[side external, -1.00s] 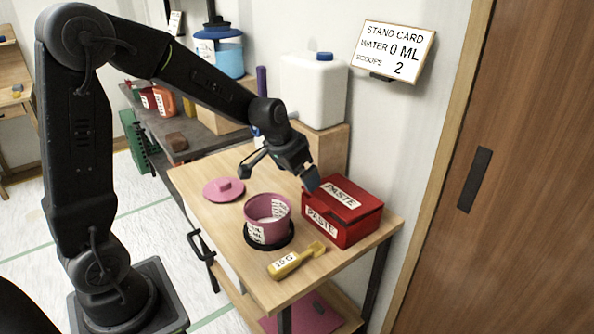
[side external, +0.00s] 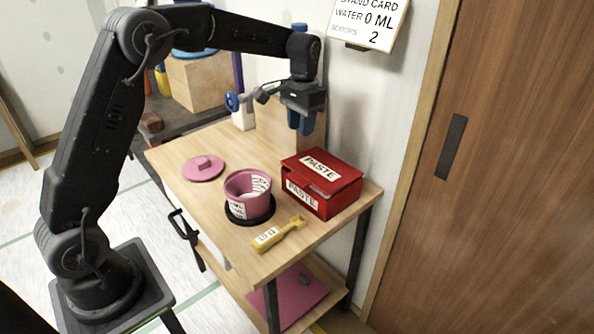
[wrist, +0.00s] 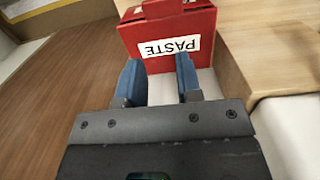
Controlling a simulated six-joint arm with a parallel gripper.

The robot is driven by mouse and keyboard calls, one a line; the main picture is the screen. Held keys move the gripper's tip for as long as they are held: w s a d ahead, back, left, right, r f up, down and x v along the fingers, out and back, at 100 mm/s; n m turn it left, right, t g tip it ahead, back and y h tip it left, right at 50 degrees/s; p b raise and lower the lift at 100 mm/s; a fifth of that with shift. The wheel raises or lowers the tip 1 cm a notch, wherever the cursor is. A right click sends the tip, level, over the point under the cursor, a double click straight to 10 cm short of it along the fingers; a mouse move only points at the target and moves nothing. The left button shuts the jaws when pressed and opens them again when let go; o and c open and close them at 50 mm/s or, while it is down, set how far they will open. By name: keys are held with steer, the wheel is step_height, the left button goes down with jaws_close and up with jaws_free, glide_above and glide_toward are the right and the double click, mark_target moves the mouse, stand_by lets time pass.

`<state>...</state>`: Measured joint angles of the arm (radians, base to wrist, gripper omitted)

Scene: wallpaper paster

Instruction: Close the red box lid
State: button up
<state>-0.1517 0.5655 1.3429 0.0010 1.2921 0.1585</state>
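The red paste box (side external: 345,206) stands on the right end of the wooden table in the side view. My gripper (side external: 301,130) hangs above and behind the box, near the wall, clear of the lid. Its blue fingers (wrist: 159,65) stand apart with nothing between them.
A pink pot (side external: 249,205) stands on a black ring left of the box. A yellow scoop (side external: 279,234) lies in front. A pink pot lid (side external: 203,170) lies at left. A wooden block (side external: 272,125) stands at the back by the wall.

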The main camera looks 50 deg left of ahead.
mark_target(295, 180)
steer(key=shift+w, duration=0.15)
steer(key=shift+c, duration=0.7)
steer(key=shift+f, duration=0.1)
steer(key=shift+c, duration=0.7)
steer(key=f, duration=0.4)
steer(key=s+f, duration=0.1)
steer(key=f, duration=0.8)
steer(key=shift+s+f, duration=0.15)
steer(key=shift+f, duration=0.1)
jaws_close()
steer(key=shift+s+f, duration=0.15)
steer(key=shift+f, duration=0.45)
steer(key=shift+s+f, duration=0.15)
steer(key=shift+f, duration=0.4)
steer(key=shift+g, duration=0.3)
